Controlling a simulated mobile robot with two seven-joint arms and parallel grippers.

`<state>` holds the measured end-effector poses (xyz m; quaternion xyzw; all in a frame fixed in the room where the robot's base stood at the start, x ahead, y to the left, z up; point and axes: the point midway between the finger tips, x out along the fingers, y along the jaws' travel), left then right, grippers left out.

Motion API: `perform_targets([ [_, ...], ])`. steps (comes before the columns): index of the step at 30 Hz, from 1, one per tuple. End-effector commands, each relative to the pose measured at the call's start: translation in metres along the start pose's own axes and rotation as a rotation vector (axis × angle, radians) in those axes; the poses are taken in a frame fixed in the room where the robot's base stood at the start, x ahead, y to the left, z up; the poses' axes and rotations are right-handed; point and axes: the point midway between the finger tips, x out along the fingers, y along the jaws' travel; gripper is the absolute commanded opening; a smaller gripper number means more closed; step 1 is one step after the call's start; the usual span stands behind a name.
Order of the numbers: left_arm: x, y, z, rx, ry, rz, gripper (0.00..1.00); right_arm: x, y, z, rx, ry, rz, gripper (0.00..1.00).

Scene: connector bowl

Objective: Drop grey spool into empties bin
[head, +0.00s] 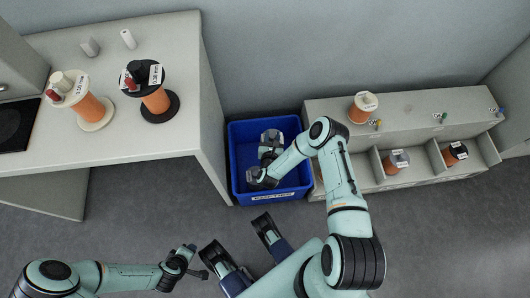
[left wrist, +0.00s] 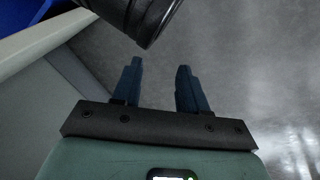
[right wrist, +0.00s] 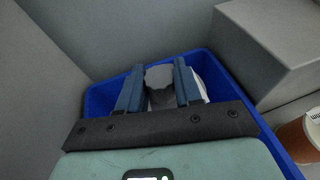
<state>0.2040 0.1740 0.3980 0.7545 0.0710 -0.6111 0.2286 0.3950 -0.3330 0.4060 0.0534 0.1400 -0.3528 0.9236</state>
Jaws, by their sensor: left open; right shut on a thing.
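The blue empties bin (head: 236,180) stands on the floor between the table and the low shelf. My right arm reaches over it. My right gripper (head: 268,155) is inside the bin's outline, shut on the grey spool (head: 271,136). In the right wrist view the spool (right wrist: 158,78) sits between the blue fingers, with the bin (right wrist: 98,100) around and beyond it. A pale rounded part shows behind the right finger. Whether the spool touches the bin floor cannot be told. My left gripper (head: 242,242) is open and empty, in front of the bin; its fingers (left wrist: 158,88) show apart.
The table (head: 110,150) at left carries a white-flanged spool (head: 92,110), a black-flanged spool (head: 155,98) and small pegs. Open floor lies in front.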

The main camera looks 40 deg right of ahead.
Motion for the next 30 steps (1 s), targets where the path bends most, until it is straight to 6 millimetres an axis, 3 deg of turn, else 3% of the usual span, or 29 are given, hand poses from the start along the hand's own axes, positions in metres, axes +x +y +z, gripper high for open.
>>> perform_targets([
  [15, 0.04, -0.043, 0.045, -0.046, -0.143, -0.076, 0.43, 0.013, 0.001, -0.04, -0.001, -0.001, 0.002, 0.0],
  [22, 0.046, -0.057, 0.063, -0.063, -0.199, -0.101, 0.43, 0.016, 0.001, -0.049, 0.0, -0.002, 0.002, 0.0],
  [30, 0.047, -0.06, 0.069, -0.068, -0.219, -0.109, 0.43, 0.016, 0.001, -0.052, 0.0, -0.002, 0.002, 0.0],
])
